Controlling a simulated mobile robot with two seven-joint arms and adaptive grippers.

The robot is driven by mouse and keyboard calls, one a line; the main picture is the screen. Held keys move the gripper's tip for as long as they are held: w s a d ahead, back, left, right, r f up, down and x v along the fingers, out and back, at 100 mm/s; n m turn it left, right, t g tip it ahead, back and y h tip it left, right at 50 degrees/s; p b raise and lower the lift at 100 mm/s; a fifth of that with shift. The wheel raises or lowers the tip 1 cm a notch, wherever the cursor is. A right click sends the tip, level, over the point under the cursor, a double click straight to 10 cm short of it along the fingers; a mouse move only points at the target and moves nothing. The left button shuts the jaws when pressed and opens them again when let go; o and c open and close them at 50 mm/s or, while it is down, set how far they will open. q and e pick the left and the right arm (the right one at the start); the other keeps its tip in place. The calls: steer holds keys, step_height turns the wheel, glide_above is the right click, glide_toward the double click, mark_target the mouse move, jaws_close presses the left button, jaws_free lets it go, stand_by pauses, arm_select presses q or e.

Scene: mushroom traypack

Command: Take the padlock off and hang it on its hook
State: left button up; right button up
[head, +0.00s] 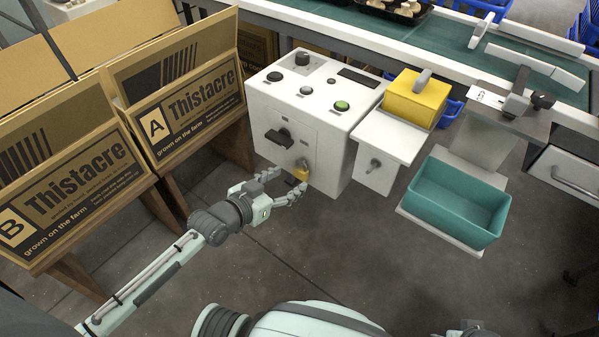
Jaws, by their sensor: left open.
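A small brass padlock (301,173) hangs low on the front of the white control box (318,135), below a black rotary handle (279,137). My left gripper (289,180) is open, with its fingertips close to the padlock. I cannot tell whether they touch it. A grey hook-like peg (375,163) sticks out of the front of the white panel (391,137) to the right of the control box.
Cardboard boxes marked A (190,105) and B (60,180) stand on wooden stands at left. A yellow box (416,97) sits on the white panel's top. A teal bin (450,219) stands at right. A green conveyor (440,38) runs behind. The floor in front is clear.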

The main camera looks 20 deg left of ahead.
mark_target(298, 174)
arm_select(q)
steer(key=x, duration=0.4)
steer(key=shift+w+a+f, duration=0.1)
steer(key=shift+w+f, duration=0.2)
steer(key=shift+f, duration=0.05)
steer(key=shift+w, duration=0.2)
arm_select(e)
steer(key=shift+d+r, duration=0.1)
steer(key=shift+r, duration=0.75)
arm_select(q)
steer(key=shift+c, duration=0.3)
arm_select(e)
steer(key=shift+s, duration=0.1)
arm_select(q)
steer(key=c, duration=1.2)
arm_select(e)
steer(key=shift+w, duration=0.4)
